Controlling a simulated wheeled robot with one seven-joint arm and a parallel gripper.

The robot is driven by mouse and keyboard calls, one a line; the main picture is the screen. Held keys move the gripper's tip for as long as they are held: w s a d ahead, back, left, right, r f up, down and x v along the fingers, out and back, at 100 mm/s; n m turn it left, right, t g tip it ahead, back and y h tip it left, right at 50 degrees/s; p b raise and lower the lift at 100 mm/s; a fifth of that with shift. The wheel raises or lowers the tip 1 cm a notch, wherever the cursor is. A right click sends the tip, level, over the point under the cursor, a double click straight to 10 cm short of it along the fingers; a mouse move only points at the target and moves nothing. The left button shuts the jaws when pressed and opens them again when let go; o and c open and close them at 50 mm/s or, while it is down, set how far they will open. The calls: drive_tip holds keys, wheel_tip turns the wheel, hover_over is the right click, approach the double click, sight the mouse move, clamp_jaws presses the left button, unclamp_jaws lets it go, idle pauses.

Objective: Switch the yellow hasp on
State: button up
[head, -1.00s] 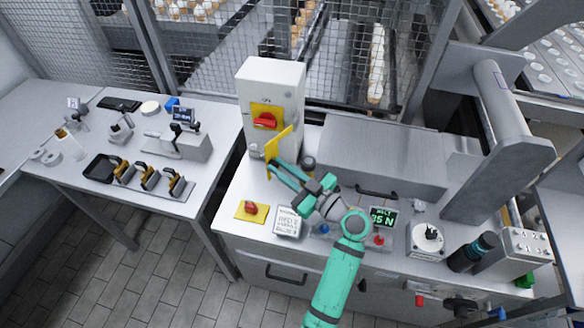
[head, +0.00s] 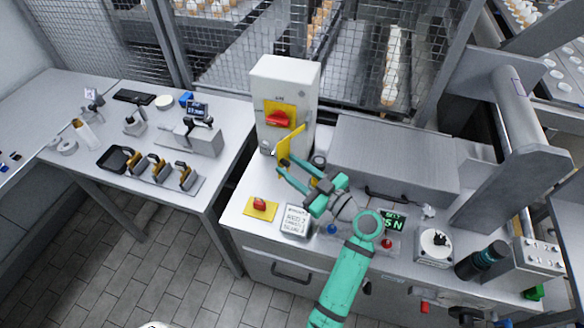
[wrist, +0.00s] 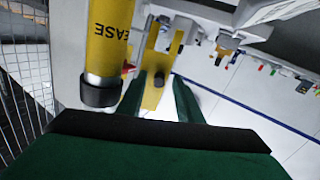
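The yellow hasp (head: 292,143) is a flat yellow plate sticking out at an angle from the front of a pale grey switch box (head: 285,75), below a red rotary switch (head: 279,119) on a yellow backing. My gripper (head: 280,168) is open at the lower end of the hasp. In the wrist view, my gripper's two green fingers (wrist: 160,98) stand apart, with the yellow hasp (wrist: 154,98) showing in the gap between them. I cannot tell whether either finger touches it.
A yellow grease tube with a black cap (wrist: 101,92) stands close beside my gripper. A red knob on a yellow plate (head: 260,204) and a white label block (head: 296,220) lie on the bench in front. Several padlock-like items (head: 160,168) are on the left table.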

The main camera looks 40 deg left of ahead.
drive_tip(key=s+d, duration=0.1)
drive_tip(key=d, duration=0.9)
drive_tip(key=shift+s+d, duration=0.2)
drive_tip(key=shift+d, duration=0.15)
